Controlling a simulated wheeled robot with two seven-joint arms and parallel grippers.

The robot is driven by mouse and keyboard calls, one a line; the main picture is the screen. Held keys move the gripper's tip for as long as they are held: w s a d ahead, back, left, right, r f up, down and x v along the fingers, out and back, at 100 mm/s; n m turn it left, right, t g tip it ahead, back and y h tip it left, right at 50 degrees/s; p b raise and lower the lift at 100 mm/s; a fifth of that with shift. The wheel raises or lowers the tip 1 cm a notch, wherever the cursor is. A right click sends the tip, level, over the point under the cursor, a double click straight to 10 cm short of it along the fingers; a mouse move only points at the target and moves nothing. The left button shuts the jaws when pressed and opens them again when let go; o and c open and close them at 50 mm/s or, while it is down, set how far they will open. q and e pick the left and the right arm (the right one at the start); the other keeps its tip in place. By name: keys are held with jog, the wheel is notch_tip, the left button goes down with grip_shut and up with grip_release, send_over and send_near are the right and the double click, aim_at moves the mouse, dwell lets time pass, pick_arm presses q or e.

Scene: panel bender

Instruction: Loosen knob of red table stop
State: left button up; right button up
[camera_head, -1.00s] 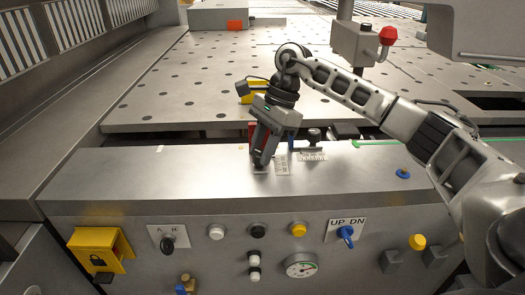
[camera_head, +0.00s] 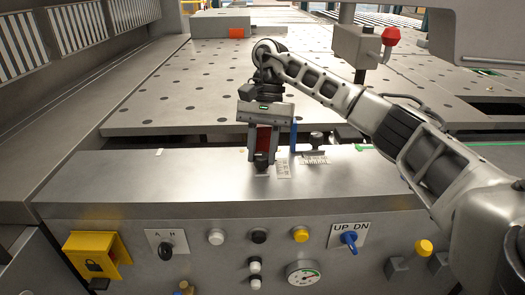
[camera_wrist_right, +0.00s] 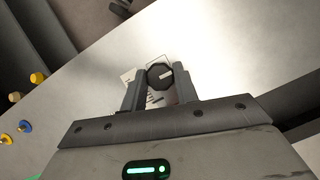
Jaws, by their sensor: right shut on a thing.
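The red table stop (camera_head: 264,138) stands at the rear edge of the front ledge in the head view, partly hidden by my right gripper. Its black knob (camera_head: 261,160) is low between the fingers. In the right wrist view the knob (camera_wrist_right: 159,76) shows as a dark faceted head with a pale mark. My right gripper (camera_head: 262,161) points down and is shut on this knob, one finger on each side. The fingers also show in the right wrist view (camera_wrist_right: 159,84). My left gripper is not in view.
A blue upright piece (camera_head: 294,136) and another black knob (camera_head: 317,140) stand close on the right, beside scale plates. The front panel carries buttons, a gauge (camera_head: 303,272) and a yellow lock box (camera_head: 95,254). A grey box with a red knob (camera_head: 390,36) hangs behind my arm.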

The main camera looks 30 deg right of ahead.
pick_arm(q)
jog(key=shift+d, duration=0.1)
pick_arm(e)
jog(key=shift+r, duration=0.1)
dwell(0.3)
jog(key=o, duration=1)
pick_arm(q)
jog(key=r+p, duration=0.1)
jog(key=p, duration=0.1)
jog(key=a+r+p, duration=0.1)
jog(key=p, duration=0.1)
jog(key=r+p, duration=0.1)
jog(key=p, duration=0.2)
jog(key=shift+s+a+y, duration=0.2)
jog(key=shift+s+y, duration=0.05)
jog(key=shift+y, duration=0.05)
pick_arm(e)
jog(key=v, duration=1.6)
jog(key=shift+a, duration=0.1)
jog(key=shift+w, duration=0.1)
